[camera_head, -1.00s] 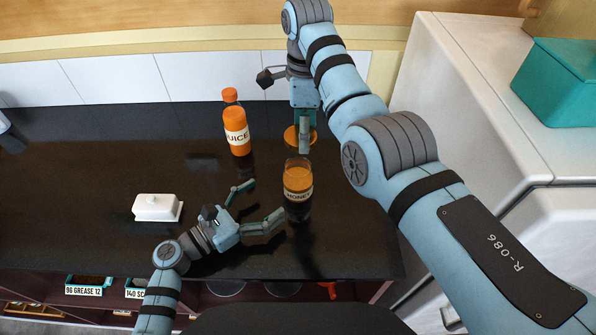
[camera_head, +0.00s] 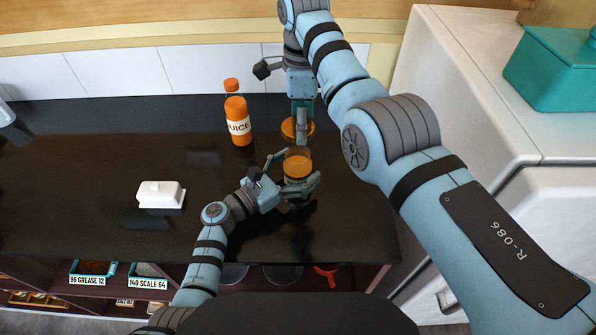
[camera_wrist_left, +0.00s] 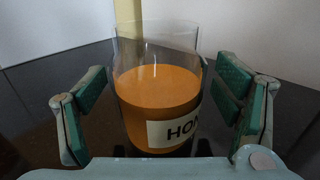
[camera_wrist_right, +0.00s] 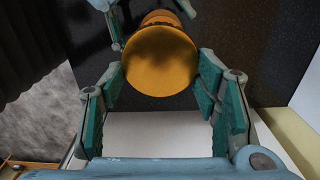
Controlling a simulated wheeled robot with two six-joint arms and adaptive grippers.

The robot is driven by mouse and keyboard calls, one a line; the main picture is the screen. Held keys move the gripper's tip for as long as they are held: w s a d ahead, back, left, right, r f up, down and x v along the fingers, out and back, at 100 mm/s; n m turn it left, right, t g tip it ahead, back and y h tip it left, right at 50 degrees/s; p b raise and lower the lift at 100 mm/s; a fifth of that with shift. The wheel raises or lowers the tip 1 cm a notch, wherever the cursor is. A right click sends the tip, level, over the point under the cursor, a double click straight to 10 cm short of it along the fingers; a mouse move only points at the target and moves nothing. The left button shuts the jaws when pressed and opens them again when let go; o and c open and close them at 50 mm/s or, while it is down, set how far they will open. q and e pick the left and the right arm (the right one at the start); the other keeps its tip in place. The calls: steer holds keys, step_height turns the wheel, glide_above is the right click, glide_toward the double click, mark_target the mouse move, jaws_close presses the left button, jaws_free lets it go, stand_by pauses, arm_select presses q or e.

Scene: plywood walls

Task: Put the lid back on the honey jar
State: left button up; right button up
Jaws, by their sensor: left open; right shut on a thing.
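The honey jar (camera_head: 297,166) stands upright and uncovered on the dark counter, clear glass with orange honey inside. In the left wrist view the jar (camera_wrist_left: 158,95) stands between the fingers of my left gripper (camera_wrist_left: 160,105), which are open with a gap on both sides. In the head view my left gripper (camera_head: 294,174) reaches around the jar from the left. My right gripper (camera_head: 301,125) points down just behind the jar and is shut on the round orange lid (camera_head: 289,130). The lid (camera_wrist_right: 160,62) fills the space between its fingers in the right wrist view.
An orange juice bottle (camera_head: 238,117) stands left of the lid, near the wall. A white butter dish (camera_head: 160,195) sits further left on the counter (camera_head: 90,170). A white cabinet (camera_head: 450,90) with a teal box (camera_head: 553,70) is at the right. Labelled bins are below.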

arm_select(q)
steer(key=shift+w+d+f, duration=0.1)
steer(key=shift+w+d, duration=0.15)
steer(key=shift+w, duration=0.15)
arm_select(e)
steer(key=shift+w+f, duration=0.1)
steer(key=shift+w, duration=0.1)
arm_select(q)
steer(key=shift+s, duration=0.1)
steer(key=c, duration=0.8)
arm_select(e)
steer(key=shift+s, duration=0.1)
arm_select(q)
steer(key=c, duration=1)
arm_select(e)
glide_above(301, 149)
steer(key=s, duration=0.3)
steer(key=shift+w+f, duration=0.15)
steer(key=shift+f, duration=2.35)
steer(key=shift+f, duration=0.85)
steer(key=shift+f, duration=0.6)
arm_select(q)
jaws_close()
arm_select(e)
steer(key=m, duration=0.6)
steer(key=shift+s, duration=0.2)
